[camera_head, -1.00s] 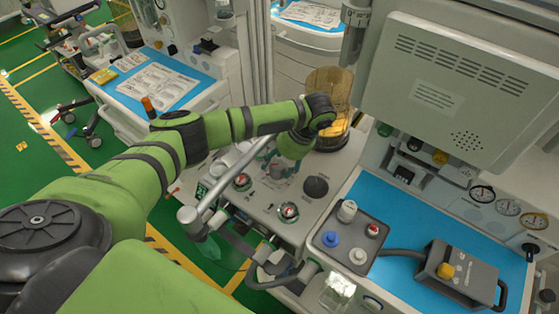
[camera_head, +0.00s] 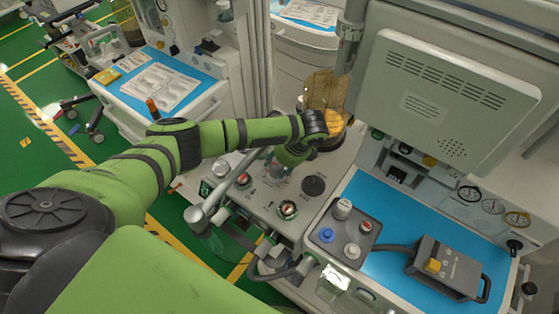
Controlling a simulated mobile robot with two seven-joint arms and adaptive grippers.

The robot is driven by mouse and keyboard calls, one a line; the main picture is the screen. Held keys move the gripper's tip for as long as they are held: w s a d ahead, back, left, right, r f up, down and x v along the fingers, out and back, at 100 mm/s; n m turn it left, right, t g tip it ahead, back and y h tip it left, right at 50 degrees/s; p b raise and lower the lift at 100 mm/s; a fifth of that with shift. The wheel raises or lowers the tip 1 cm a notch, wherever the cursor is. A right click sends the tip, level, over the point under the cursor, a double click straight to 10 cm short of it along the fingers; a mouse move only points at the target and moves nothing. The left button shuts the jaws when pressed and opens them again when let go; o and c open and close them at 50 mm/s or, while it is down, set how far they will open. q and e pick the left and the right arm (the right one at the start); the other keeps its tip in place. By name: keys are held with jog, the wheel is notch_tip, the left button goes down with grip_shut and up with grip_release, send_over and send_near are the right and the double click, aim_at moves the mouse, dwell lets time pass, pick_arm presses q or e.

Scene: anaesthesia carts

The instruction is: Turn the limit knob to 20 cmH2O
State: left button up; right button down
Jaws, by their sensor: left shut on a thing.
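My left arm reaches in from the left over the grey panel of the anaesthesia cart (camera_head: 262,205). My left gripper (camera_head: 277,168) points down at the back of this panel, below the green and black wrist. It is shut on a small greyish knob (camera_head: 273,173), which seems to be the limit knob. The wrist and fingers hide most of it, and its scale and setting cannot be read. My right gripper is not in view.
Two red-marked knobs (camera_head: 288,208) and a black round cap (camera_head: 313,186) sit close by on the panel. An amber canister (camera_head: 322,88) stands behind the wrist.

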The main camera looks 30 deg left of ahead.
pick_arm(q)
jog(key=o, duration=1.1)
jog(key=shift+w+a+r, duration=0.1)
jog(key=shift+w+a, duration=0.05)
jog(key=shift+a, duration=0.15)
